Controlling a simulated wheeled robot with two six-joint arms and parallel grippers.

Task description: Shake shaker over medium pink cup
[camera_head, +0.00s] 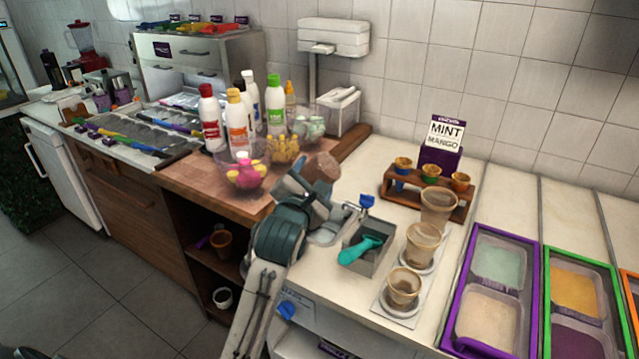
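My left arm reaches up from the bottom. Its gripper (308,190) is over the right end of the wooden counter. A rounded brown object (322,166) shows at the gripper's far end. I cannot tell whether the fingers grip it or whether it is the shaker. Three clear, brownish cups stand in a row to the right: a back cup (438,207), a middle cup (422,243) and a front cup (402,287). None looks clearly pink, so I cannot tell which is the medium pink cup. My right gripper is not in view.
A metal bin (384,262) with a teal scoop (360,250) stands left of the cups. A wooden rack (452,205) of small cones stands behind them. Several bottles and bowls crowd the wooden counter. A purple-framed tub (532,290) is at right.

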